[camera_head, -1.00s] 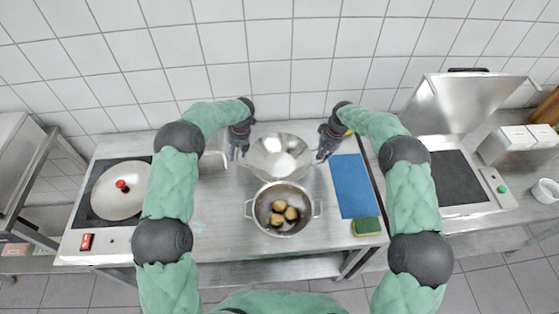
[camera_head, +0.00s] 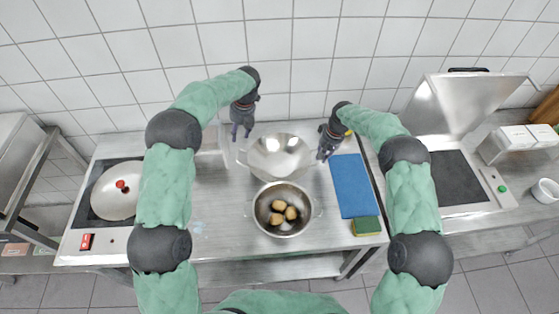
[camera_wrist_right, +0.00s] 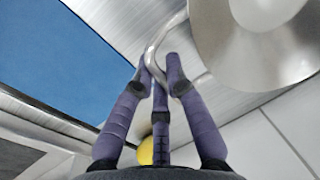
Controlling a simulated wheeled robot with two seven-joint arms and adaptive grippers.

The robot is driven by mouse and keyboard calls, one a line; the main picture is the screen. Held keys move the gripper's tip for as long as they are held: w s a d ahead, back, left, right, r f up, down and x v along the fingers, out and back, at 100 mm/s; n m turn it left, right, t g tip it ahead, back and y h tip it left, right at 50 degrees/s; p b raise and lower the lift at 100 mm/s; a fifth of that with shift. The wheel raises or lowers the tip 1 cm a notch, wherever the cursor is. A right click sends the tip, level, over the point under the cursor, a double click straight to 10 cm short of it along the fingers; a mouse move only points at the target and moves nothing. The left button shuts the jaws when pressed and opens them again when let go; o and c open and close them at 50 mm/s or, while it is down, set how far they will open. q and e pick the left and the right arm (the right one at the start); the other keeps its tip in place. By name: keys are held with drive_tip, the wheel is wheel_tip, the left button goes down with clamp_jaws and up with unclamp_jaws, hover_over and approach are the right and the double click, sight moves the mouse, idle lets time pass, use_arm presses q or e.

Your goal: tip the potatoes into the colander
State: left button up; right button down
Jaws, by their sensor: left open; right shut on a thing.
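Several brown potatoes (camera_head: 281,207) lie in a round steel colander (camera_head: 262,222) with two side handles, at the front of the counter; its holes are too small to make out. Behind it stands a wide steel pan (camera_head: 280,153), looking upright and empty, its left loop handle free. My right gripper (camera_head: 323,157) is shut on the pan's right handle; the right wrist view shows the fingers (camera_wrist_right: 160,65) closed around this handle (camera_wrist_right: 152,50). My left gripper (camera_head: 242,136) is open and empty, above and behind the pan's left handle, apart from it.
A blue mat (camera_head: 353,186) and a green-topped sponge (camera_head: 366,226) lie on the right. A hob with a red-knobbed lid (camera_head: 110,200) is at the left; an appliance with a raised lid (camera_head: 462,103) is at the right. The tiled wall is close behind.

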drive_tip(key=c, duration=1.2)
unclamp_jaws()
drive_tip(key=shift+r, duration=0.1)
wheel_tip(320, 180, up, 12)
drive_tip(key=d, duration=0.2)
drive_tip(key=shift+f, duration=0.25)
wheel_tip(320, 180, down, 3)
drive_tip(key=b, duration=0.3)
drive_tip(key=shift+f+b, duration=0.2)
drive_tip(key=shift+b, duration=0.15)
